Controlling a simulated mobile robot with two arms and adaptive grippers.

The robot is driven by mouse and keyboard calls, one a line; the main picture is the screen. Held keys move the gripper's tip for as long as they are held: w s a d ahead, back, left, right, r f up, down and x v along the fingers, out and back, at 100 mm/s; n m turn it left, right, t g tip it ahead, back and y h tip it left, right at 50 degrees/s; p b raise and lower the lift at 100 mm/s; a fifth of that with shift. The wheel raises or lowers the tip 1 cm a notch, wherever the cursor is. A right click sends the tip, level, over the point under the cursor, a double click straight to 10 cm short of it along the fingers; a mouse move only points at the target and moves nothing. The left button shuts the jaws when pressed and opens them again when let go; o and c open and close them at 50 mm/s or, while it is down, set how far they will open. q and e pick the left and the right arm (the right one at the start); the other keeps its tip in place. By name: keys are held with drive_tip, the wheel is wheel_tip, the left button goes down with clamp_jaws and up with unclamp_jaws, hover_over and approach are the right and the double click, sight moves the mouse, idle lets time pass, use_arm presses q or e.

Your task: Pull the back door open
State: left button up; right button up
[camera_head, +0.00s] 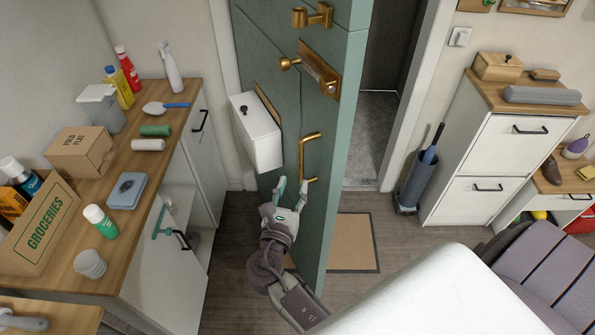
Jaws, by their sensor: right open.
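The back door (265,55) is a green panelled door that stands ajar, swung into the room. A dark opening shows to its right. A brass pull handle (305,157) is on its face, with a brass latch (312,70) and a brass fitting (312,15) above. A white box (257,130) is mounted on the door left of the handle. My right gripper (292,190) is open, with its fingertips just below and left of the pull handle. I cannot tell whether it touches the door. My left gripper is out of view.
A wooden-topped cabinet (180,105) with bottles and boxes stands at the left, its lower door (158,270) partly open. A brown mat (352,243) lies by the door. A bin with a brush (418,178) and a white cabinet (490,150) stand at the right.

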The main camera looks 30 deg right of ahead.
drive_tip(key=v, duration=0.4)
drive_tip(key=shift+d, duration=0.1)
idle(0.3)
drive_tip(key=s+a+f+m+g+y+b, duration=0.1)
drive_tip(key=s+f+m+g+y, duration=0.2)
drive_tip(key=f, duration=0.9)
drive_tip(key=s+a+f+m+g+y+b, duration=0.1)
drive_tip(key=s+f+m+y, duration=0.3)
drive_tip(key=f, duration=0.9)
drive_tip(key=s+a+f+g+y, duration=0.2)
drive_tip(key=s+f, duration=0.2)
drive_tip(key=f, duration=0.8)
drive_tip(key=s+d+f+m+g+y, duration=0.1)
drive_tip(key=s+d+f+m+g, duration=0.1)
drive_tip(key=s+f+m, duration=0.3)
drive_tip(key=s+d+f+m+g+y+b, duration=0.1)
drive_tip(key=s+f+m, duration=0.5)
drive_tip(key=s, duration=0.6)
drive_tip(key=s+d+f+m+g+y+b, duration=0.1)
drive_tip(key=s+d+f+m+g, duration=0.2)
drive_tip(key=s, duration=0.6)
wheel_tip(320, 180, down, 3)
drive_tip(key=m, duration=0.3)
drive_tip(key=shift+m+y, duration=0.3)
drive_tip(key=shift+m, duration=0.1)
